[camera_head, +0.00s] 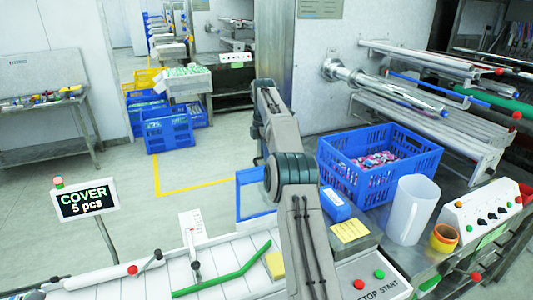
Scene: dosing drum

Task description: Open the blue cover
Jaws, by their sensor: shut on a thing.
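A blue-framed panel (238,204), which looks like the blue cover, stands up just left of my arm in the head view. Its middle looks clear, with the floor showing through. Its right side is hidden behind my arm, so I cannot tell how far it is open. My grey arm rises from the lower middle of the view and covers the area beside the panel. My gripper is hidden behind the arm, so its contact with the cover does not show.
A small blue box (337,207), a yellow note (350,231), a white jug (412,210) and a blue crate (342,178) of wrapped pieces stand right of my arm. A "COVER 5 pcs" sign (84,200) stands left, above a white conveyor (120,280).

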